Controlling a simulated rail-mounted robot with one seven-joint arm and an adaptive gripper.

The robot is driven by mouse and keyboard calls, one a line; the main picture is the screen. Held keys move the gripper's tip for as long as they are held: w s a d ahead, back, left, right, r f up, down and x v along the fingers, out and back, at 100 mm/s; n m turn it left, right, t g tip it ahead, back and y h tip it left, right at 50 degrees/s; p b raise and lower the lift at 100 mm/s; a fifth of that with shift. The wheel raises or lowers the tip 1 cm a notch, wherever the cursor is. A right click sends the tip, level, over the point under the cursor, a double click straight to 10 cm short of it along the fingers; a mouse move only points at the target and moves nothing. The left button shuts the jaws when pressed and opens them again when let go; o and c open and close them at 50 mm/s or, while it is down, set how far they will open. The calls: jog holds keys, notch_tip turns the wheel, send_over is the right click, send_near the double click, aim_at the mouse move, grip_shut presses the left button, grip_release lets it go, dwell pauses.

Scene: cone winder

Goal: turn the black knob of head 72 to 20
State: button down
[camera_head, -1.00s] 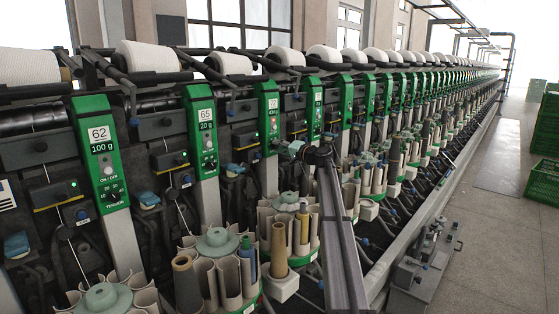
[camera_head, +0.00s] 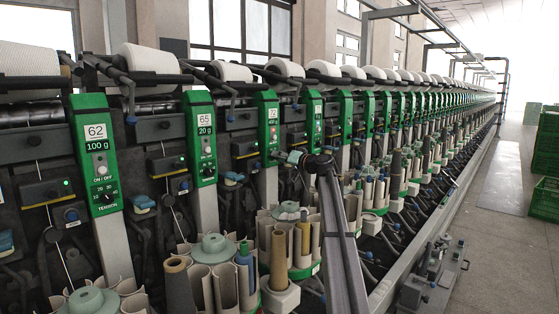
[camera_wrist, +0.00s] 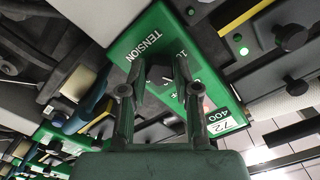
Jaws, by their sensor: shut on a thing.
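The green panel of head 72 (camera_wrist: 196,100) shows at an angle in the wrist view, with its label reading 72 and 400 and the word TENSION. The black knob (camera_wrist: 160,74) is at its lower part, between my fingertips. My gripper (camera_wrist: 158,66) is shut on the knob, one finger on each side. The fingers hide part of the dial, so I cannot read the pointer's setting. In the head view my gripper (camera_head: 281,156) is at the lower part of a green panel (camera_head: 267,122); the knob there is hidden.
Panels of head 62 (camera_head: 96,150) and head 65 (camera_head: 201,140) stand to the left. Bobbin magazines (camera_head: 213,250) sit low in front of the machine. A floor aisle (camera_head: 480,240) runs along the right, with green crates (camera_head: 546,200).

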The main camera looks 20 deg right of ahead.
jog(key=c, duration=0.8)
grip_release()
jog(key=shift+w, duration=0.1)
jog(key=shift+c, duration=0.2)
jog(key=v, duration=1.2)
jog(key=shift+d+r, duration=0.1)
